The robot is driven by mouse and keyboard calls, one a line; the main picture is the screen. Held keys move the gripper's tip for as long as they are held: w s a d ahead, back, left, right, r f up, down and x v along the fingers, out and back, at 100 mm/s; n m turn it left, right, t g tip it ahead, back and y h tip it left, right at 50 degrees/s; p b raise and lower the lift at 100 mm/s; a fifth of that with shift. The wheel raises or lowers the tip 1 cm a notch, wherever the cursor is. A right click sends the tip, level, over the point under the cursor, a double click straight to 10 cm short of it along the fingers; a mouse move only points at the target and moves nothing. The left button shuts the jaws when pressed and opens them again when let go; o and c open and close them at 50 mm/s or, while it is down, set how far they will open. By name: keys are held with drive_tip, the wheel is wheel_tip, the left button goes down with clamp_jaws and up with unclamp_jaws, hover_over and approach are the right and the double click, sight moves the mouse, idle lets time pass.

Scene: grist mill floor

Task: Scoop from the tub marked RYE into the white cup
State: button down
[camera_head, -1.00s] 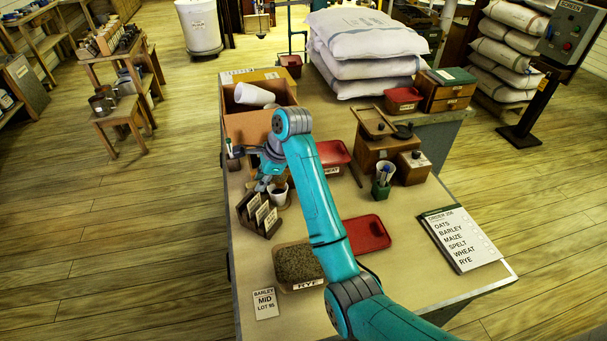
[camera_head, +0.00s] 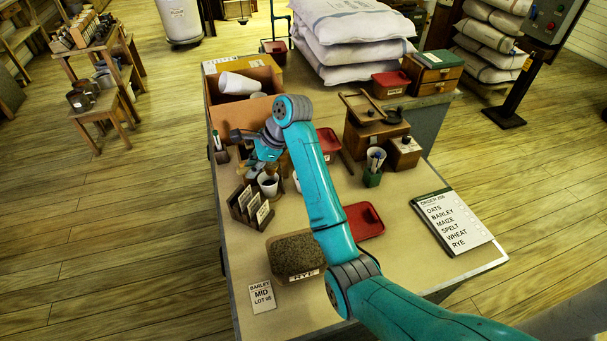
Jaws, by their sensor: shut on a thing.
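The tub marked RYE (camera_head: 296,262) stands open on the near part of the bench, full of brownish grain. A white cup (camera_head: 268,186) with a dark inside stands upright farther back, beside the card rack. My gripper (camera_head: 256,165) is just behind and above the cup, to the left of my arm. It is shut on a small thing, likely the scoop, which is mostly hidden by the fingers. I cannot tell whether it holds grain or whether the gripper touches the cup.
A card rack (camera_head: 249,207) stands left of the cup. A cardboard box (camera_head: 238,112) with a white container is behind my gripper. A red tray or lid (camera_head: 363,221) lies right of my arm. An order board (camera_head: 452,222) lies at right. The bench's front left holds a barley card (camera_head: 262,296).

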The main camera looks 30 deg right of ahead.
sight(266, 167)
drive_tip(key=shift+d+y, duration=0.25)
drive_tip(key=shift+y, duration=0.05)
drive_tip(key=shift+s+d+f+m+t+y, duration=0.1)
drive_tip(key=shift+s+d+t+y, duration=0.1)
drive_tip(key=shift+d+y, duration=0.4)
drive_tip(key=shift+s+d+f+m+t+y, duration=0.1)
drive_tip(key=shift+s+d+f+t+y, duration=0.1)
drive_tip(key=shift+d+y, duration=0.4)
drive_tip(key=shift+s+d+f+m+t+y, duration=0.1)
drive_tip(key=shift+s+d+t+y, duration=0.1)
drive_tip(key=shift+d+y, duration=0.4)
idle(1.0)
drive_tip(key=shift+s+d+r+t+y+p, duration=0.15)
drive_tip(key=shift+d+r+y, duration=0.15)
drive_tip(key=shift+d, duration=0.25)
drive_tip(key=shift+s+d+r+t+y+p, duration=0.2)
drive_tip(key=shift+d+y, duration=0.1)
drive_tip(key=shift+d, duration=0.25)
drive_tip(key=shift+s+d+r+t+y, duration=0.1)
drive_tip(key=shift+d+r+t+y, duration=0.15)
drive_tip(key=shift+d+r+y, duration=0.45)
idle(0.8)
drive_tip(key=shift+s+d+f+m+t+y+p, duration=0.15)
drive_tip(key=shift+d+f+m+t+y+p, duration=0.2)
drive_tip(key=shift+f+y, duration=0.4)
idle(0.7)
drive_tip(key=shift+d+r+t+y, duration=0.3)
drive_tip(key=shift+r+t+y, duration=0.05)
drive_tip(key=shift+y, duration=0.3)
